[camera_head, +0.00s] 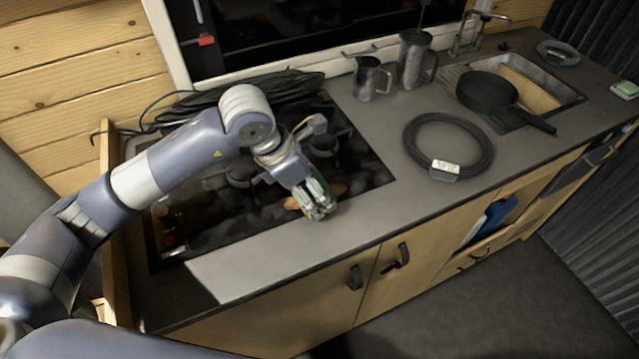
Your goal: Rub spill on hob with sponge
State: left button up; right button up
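The black hob (205,212) is set into the left part of the grey counter. A brown patch that looks like the spill (337,188) shows on its right front part, partly hidden by my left gripper. My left gripper (318,208) points down over this patch, at or just above the hob. Pale and green bits show at its fingers; I cannot tell whether they are a held sponge or gripper parts, or whether the fingers are shut. A small green-topped, pale block (625,89), possibly a sponge, lies at the counter's far right. My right gripper is out of view.
Black cables (290,85) lie behind the hob. Two metal mugs (372,78) (414,62) stand at the back. A coiled black hose (410,135) lies right of the hob. A black pan (487,92) rests over the sink (560,78). The counter's front strip (240,265) is clear.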

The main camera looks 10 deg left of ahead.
aim_at(286, 207)
pick_arm(q)
jog(key=s+a, duration=0.1)
jog(key=a, duration=0.1)
jog(key=shift+s+a+f+b, duration=0.3)
jog(key=shift+s+f, duration=0.1)
jog(key=shift+s+a+b, duration=0.45)
jog(key=shift+s+a, duration=0.15)
jog(key=shift+a, duration=0.35)
jog(key=shift+s+a+r, duration=0.1)
jog(key=shift+s+a, duration=0.25)
jog(key=shift+a, duration=0.15)
jog(key=shift+r, duration=0.1)
jog(key=shift+w+d+r+p, duration=0.1)
jog(key=shift+r+p, duration=0.55)
jog(key=shift+r, duration=0.9)
jog(key=shift+w+r+p, duration=0.1)
jog(key=shift+r+p, duration=0.55)
jog(key=shift+r, duration=1)
jog(key=shift+r, duration=0.1)
jog(key=shift+r+p, duration=0.55)
jog(key=shift+r, duration=0.85)
